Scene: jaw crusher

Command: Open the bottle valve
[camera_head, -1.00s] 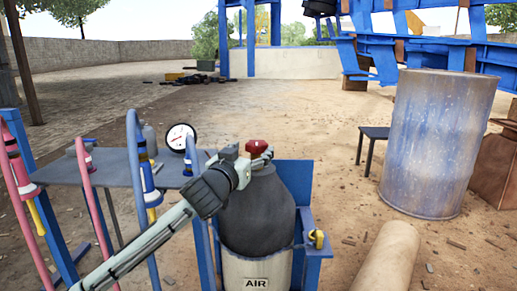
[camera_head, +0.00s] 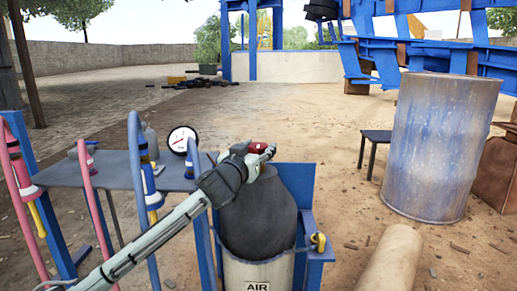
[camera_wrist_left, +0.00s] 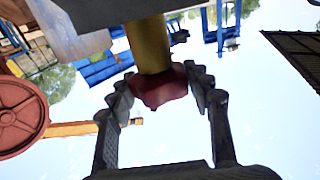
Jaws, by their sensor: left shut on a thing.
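The bottle (camera_head: 258,215) is a dark grey cylinder with a white lower part marked AIR, standing upright in a blue holder (camera_head: 318,252). Its red valve knob (camera_head: 258,146) is at the top and partly hidden by my gripper in the head view. In the left wrist view the red knob (camera_wrist_left: 158,88) sits on a yellow-brown stem (camera_wrist_left: 150,46). My left gripper (camera_head: 262,152) has its two fingers on either side of the knob, shut on it. The right gripper is not in view.
A grey table (camera_head: 110,172) with a white dial gauge (camera_head: 182,139) and blue and pink hoses stands left of the bottle. A blue-white barrel (camera_head: 440,150) and a dark stool (camera_head: 376,140) are to the right. Open dirt ground lies behind.

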